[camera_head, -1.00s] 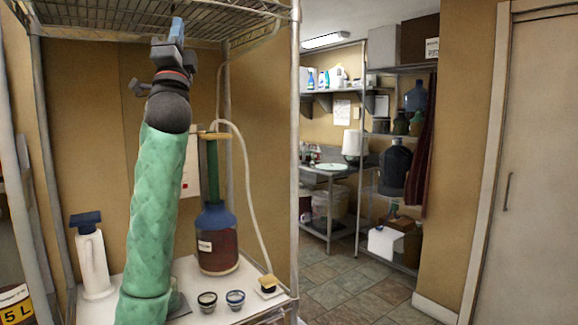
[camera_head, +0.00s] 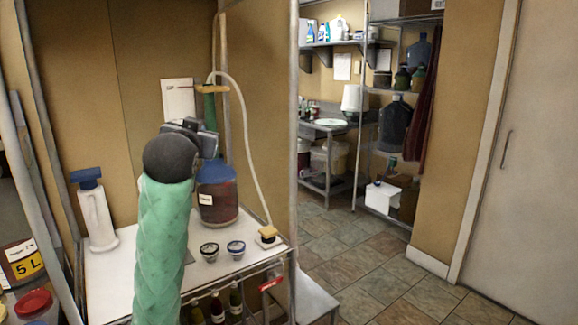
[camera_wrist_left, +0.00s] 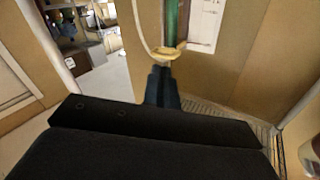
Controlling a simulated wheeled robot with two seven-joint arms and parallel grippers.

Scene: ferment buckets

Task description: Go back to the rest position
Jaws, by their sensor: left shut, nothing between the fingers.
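My left arm, in a green quilted sleeve, rises from the bottom of the head view. Its gripper (camera_head: 195,135) is in front of the wall, above and in front of the blue-and-dark-red jug (camera_head: 217,200), and partly hidden behind my dark wrist joint. In the left wrist view my gripper's dark fingers (camera_wrist_left: 162,85) are together with nothing between them. Beyond their tips a yellow piece (camera_wrist_left: 162,53) sits on the green column (camera_wrist_left: 171,22), with a pale hose looping from it. My right gripper is not in view.
The white shelf top (camera_head: 115,270) holds a white bottle with a blue cap (camera_head: 95,210), two small cups (camera_head: 222,250) and a yellow-topped block (camera_head: 267,234). A metal post (camera_head: 294,150) stands to the right. Tiled floor (camera_head: 345,250) is open beyond it.

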